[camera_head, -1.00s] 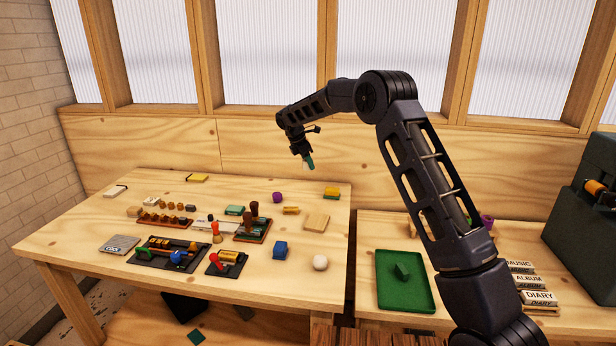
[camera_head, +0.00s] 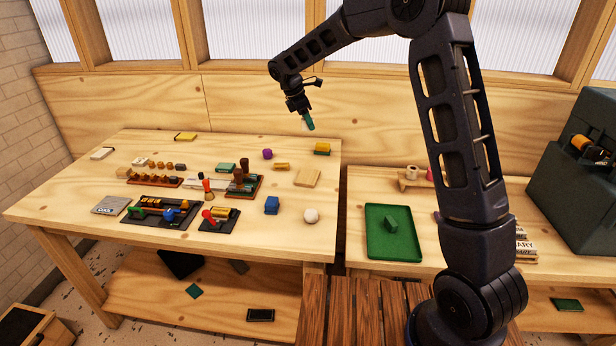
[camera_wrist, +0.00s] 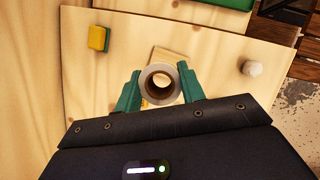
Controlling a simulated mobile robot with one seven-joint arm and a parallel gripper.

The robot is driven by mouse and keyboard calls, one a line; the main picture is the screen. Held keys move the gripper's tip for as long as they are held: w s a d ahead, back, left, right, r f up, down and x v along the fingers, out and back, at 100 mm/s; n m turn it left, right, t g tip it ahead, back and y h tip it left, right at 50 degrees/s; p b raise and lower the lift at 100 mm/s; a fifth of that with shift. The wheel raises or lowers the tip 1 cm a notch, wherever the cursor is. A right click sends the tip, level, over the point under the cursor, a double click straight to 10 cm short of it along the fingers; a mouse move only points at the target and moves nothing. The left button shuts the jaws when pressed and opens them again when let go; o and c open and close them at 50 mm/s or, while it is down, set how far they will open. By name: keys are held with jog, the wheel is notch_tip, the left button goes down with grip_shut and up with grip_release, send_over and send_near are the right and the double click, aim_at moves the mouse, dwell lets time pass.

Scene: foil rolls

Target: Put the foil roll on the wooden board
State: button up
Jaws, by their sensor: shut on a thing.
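My gripper (camera_wrist: 161,92) has teal fingers and is shut on the foil roll (camera_wrist: 161,70), a pale hollow tube seen end-on in the wrist view. In the head view my gripper (camera_head: 308,121) hangs in the air above the back right of the large table, and the roll is hard to make out there. The wooden board (camera_head: 307,178) is a small, pale, flat square lying on that table near its right edge. In the wrist view the board (camera_wrist: 172,55) is partly hidden behind the roll, below my gripper.
A green tray (camera_head: 393,252) lies on the right-hand table. The board's top looks clear.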

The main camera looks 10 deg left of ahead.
aim_at(312, 176)
jog(key=f, duration=2)
jog(key=shift+s, duration=0.2)
jog(key=shift+d+f, duration=0.1)
jog(key=shift+f, duration=0.05)
jog(key=o, duration=1)
jog(key=v, duration=1.2)
